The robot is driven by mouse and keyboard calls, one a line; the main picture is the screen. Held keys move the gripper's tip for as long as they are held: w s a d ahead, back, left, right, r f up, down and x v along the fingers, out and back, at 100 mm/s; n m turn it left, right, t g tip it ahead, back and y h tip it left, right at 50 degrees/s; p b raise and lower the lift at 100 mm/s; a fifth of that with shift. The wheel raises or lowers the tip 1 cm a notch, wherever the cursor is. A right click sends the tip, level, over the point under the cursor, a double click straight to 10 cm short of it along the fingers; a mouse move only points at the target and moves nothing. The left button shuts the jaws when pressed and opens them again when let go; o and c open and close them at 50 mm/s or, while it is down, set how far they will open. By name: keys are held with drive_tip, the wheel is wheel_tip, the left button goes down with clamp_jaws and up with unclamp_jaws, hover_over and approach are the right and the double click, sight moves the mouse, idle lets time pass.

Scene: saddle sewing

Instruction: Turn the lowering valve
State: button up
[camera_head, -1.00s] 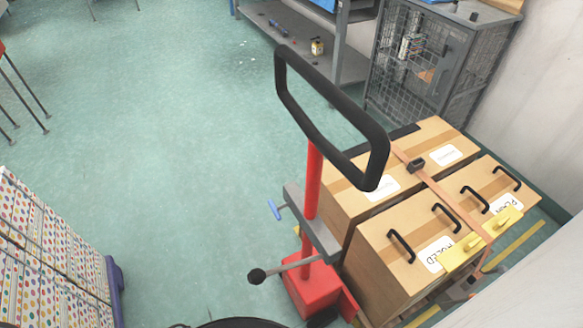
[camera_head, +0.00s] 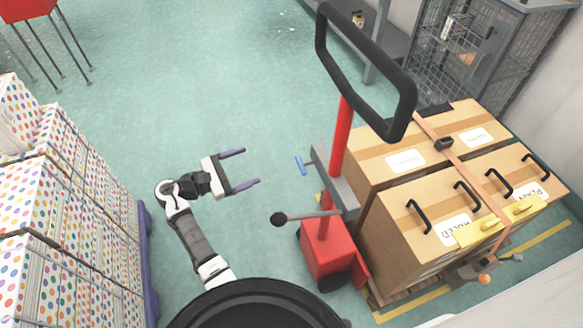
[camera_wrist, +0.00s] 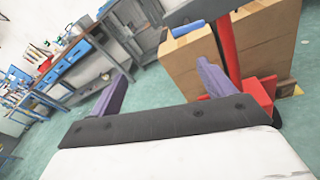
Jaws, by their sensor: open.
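A red pallet jack (camera_head: 328,246) with a black loop handle stands right of centre in the head view. On its grey block, a small blue handle (camera_head: 301,165) sticks out to the left. A lever with a black ball (camera_head: 278,219) juts out lower down. I cannot tell for sure which is the lowering valve. My gripper (camera_head: 250,166), with purple fingers, is open and empty, left of the blue handle and apart from it. In the wrist view, the blue handle (camera_wrist: 188,28) shows beyond the open fingers, nearer the right one.
Strapped cardboard boxes (camera_head: 410,195) stand on the jack's right side. A stack of dotted boxes (camera_head: 70,215) stands at left, near my arm. A wire cage (camera_head: 465,55) and a red stool (camera_head: 28,10) are farther back. The green floor between is clear.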

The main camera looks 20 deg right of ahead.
sight(299, 165)
drive_tip(key=s+d+g+p, duration=0.1)
drive_tip(key=d, duration=0.4)
drive_tip(key=s+d+f+g+h, duration=0.1)
drive_tip(key=d, duration=0.4)
drive_tip(key=s+d+g+p, duration=0.1)
drive_tip(key=d, duration=0.5)
drive_tip(key=shift+f+p, duration=0.15)
drive_tip(key=shift+p, duration=0.15)
drive_tip(key=shift+c, duration=0.4)
drive_tip(key=c, duration=0.9)
